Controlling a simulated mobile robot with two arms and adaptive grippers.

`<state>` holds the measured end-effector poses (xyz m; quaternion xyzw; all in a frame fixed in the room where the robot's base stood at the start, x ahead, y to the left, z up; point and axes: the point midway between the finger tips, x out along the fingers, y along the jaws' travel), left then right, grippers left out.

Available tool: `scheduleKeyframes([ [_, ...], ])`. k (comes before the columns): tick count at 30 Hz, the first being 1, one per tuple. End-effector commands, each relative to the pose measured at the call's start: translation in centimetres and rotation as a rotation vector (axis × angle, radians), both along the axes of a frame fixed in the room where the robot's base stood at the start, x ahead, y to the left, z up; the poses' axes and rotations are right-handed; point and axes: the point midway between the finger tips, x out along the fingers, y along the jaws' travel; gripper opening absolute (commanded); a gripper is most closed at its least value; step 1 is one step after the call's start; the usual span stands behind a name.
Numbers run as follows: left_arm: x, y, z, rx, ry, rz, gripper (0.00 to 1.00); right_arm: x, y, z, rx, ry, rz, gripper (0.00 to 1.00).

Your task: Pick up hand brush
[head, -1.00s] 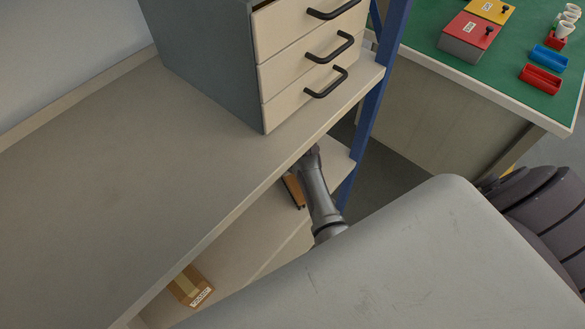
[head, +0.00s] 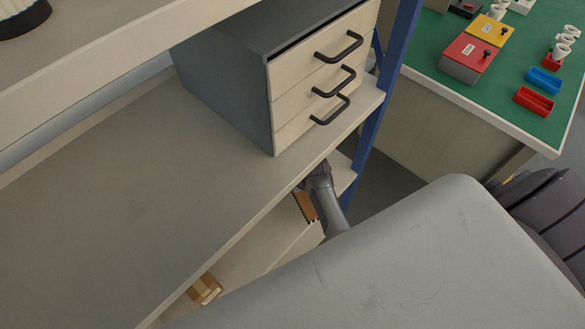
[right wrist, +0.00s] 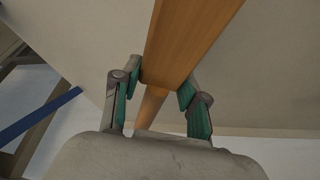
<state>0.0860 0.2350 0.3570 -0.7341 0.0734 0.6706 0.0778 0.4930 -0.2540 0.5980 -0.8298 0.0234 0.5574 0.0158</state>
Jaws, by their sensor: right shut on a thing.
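The hand brush (head: 306,206) has an orange-brown wooden body with a dark bristle edge. In the head view it shows just beyond the front edge of the grey-beige shelf, above a lower shelf. My right gripper (head: 319,172) is at the brush, partly hidden by the upper shelf edge. In the right wrist view the wooden brush (right wrist: 195,40) runs up from between the two green-padded fingers of my right gripper (right wrist: 160,84), which are shut on it. The bristles are not clear there. My left gripper is not in view.
A grey drawer cabinet (head: 225,85) stands on the upper shelf (head: 130,200). A blue post (head: 372,130) rises close beside my right gripper. A cardboard box (head: 205,289) lies on the lower shelf. A green-topped table (head: 440,60) with coloured boxes stands at the right.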

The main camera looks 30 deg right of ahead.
Motion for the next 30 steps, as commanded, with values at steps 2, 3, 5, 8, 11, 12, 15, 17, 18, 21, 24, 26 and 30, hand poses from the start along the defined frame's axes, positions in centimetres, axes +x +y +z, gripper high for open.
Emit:
scheduleKeyframes([
  [2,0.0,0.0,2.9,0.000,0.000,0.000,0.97,-2.4,0.1,1.1,-0.001,0.004,0.001,0.00],
  [3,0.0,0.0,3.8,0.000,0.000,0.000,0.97,-3.6,0.2,1.2,-0.001,0.004,0.001,0.00],
  [5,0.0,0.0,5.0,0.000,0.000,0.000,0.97,-5.4,0.3,1.1,-0.001,0.004,0.000,0.00],
  [8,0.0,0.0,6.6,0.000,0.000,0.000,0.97,-8.0,0.4,1.0,-0.001,0.003,0.001,0.00],
  [11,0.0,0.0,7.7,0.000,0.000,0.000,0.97,-10.2,0.5,0.7,-0.001,0.001,0.001,0.00],
  [12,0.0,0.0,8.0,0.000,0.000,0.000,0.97,-11.0,0.6,0.7,-0.001,0.001,0.001,0.00],
  [15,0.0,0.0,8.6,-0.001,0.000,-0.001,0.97,-12.5,0.7,0.5,-0.001,-0.001,0.001,0.00],
  [17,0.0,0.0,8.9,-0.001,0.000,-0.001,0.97,-13.1,0.7,0.4,-0.001,-0.002,0.001,0.00],
  [18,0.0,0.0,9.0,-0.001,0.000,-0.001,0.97,-13.4,0.7,0.4,-0.001,-0.003,0.000,0.00],
  [21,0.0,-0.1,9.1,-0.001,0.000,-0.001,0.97,-13.9,0.8,0.3,0.000,-0.004,0.000,0.00],
  [24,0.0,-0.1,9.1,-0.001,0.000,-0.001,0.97,-14.1,0.8,0.2,0.000,-0.004,0.000,0.00],
  [26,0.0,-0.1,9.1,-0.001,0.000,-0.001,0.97,-14.1,0.8,0.2,0.000,-0.004,0.000,0.00],
  [30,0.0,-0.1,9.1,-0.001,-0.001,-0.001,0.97,-14.1,0.8,0.1,0.000,-0.004,0.000,0.00],
])
